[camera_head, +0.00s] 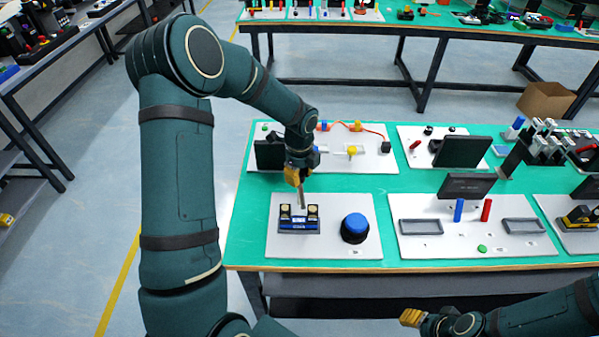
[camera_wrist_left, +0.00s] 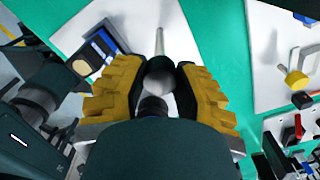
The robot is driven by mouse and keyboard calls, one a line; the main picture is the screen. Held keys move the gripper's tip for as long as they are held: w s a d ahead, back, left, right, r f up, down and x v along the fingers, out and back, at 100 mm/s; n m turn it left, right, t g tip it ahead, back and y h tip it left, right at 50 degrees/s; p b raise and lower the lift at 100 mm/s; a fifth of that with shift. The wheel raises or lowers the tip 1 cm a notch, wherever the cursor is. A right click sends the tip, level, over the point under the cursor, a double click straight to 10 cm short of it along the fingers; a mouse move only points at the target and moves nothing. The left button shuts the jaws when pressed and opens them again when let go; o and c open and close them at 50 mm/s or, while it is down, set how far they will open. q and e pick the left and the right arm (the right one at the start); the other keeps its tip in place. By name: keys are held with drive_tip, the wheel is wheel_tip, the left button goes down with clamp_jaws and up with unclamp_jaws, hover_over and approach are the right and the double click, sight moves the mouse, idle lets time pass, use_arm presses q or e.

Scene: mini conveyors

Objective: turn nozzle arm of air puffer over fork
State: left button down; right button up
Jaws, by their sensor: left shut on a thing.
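My left gripper (camera_head: 296,178), with yellow fingers, is above the front left white board. In the left wrist view its fingers (camera_wrist_left: 158,85) are shut on a grey rod (camera_wrist_left: 162,42) with a rounded end. In the head view the rod (camera_head: 302,196) points down at a dark and blue device (camera_head: 298,226) with two pale round tops. I cannot tell whether it touches the device, or which part is the nozzle arm or the fork. A blue dome (camera_head: 355,224) on a black base stands to the right. My right gripper (camera_head: 412,317) is low, off the table's front edge; its fingers are unclear.
A back board (camera_head: 377,168) carries a yellow knob (camera_head: 352,150) and an orange cable. Dark screens (camera_head: 463,152) stand on the back right and right boards. A right board (camera_head: 440,244) holds trays and blue and red cylinders. Green table (camera_head: 245,245) shows between boards.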

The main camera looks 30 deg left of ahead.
use_arm(q)
drive_tip(key=shift+f, duration=0.1)
idle(0.3)
drive_tip(key=c, duration=0.6)
unclamp_jaws()
wheel_tip(320, 180, up, 12)
drive_tip(key=shift+r, duration=0.1)
drive_tip(key=shift+s, duration=0.1)
